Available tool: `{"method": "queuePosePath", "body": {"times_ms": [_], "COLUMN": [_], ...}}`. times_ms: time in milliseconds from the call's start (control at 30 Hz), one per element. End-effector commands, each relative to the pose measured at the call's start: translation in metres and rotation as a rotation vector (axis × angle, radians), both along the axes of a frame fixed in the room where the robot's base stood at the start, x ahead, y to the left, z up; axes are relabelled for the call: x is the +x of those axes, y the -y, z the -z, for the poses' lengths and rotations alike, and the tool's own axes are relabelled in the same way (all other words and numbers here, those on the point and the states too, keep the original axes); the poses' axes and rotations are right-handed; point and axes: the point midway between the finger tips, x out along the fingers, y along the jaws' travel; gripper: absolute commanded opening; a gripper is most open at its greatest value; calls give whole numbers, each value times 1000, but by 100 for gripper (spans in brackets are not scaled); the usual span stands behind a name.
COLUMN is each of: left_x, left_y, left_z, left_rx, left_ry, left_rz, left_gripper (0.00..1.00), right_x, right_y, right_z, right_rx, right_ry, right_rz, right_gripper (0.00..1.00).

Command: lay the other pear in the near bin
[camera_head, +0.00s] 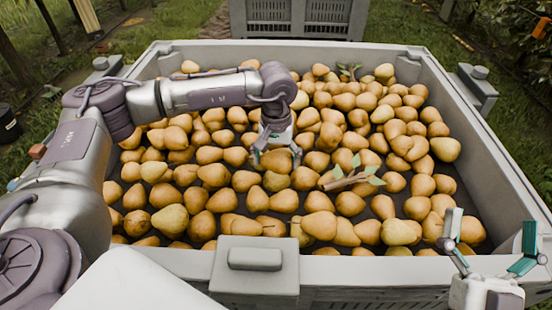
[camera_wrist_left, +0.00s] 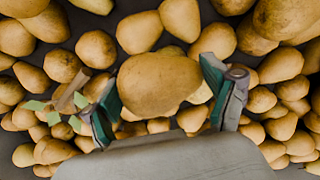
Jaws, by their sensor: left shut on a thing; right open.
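The near bin (camera_head: 478,135) is a large grey crate filled with many yellow-brown pears. My left gripper (camera_head: 276,153) reaches in over the middle of the bin and points down. It is shut on a pear (camera_head: 277,161), held among or just above the other pears; I cannot tell whether it touches them. In the left wrist view the held pear (camera_wrist_left: 158,84) sits between the two teal-padded fingers of the left gripper (camera_wrist_left: 160,105). My right gripper (camera_head: 492,250) is open and empty at the bin's near right corner.
Twigs with green leaves lie on the pears, one right of the left gripper (camera_head: 352,178) and one near the back (camera_head: 348,72). Another grey bin (camera_head: 300,18) stands behind on the grass. A grey block (camera_head: 256,258) sits at the near rim.

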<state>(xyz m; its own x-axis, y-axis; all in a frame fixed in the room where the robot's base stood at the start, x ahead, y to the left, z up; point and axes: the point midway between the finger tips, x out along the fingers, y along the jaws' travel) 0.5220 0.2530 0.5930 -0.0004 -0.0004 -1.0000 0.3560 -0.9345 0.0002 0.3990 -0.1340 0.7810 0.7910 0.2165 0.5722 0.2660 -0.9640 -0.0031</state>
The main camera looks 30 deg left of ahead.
Motion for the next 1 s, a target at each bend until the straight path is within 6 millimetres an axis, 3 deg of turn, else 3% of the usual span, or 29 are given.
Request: {"method": "queuePosePath", "body": {"times_ms": [1000], "left_x": [0], "left_y": [0], "left_z": [6], "left_rx": [-1], "left_ry": [1], "left_rz": [0], "left_gripper": [43], "right_x": [-10], "right_y": [1], "right_z": [-10], "right_rx": [28], "right_ry": [86], "right_rz": [-5], "right_gripper": [100]}}
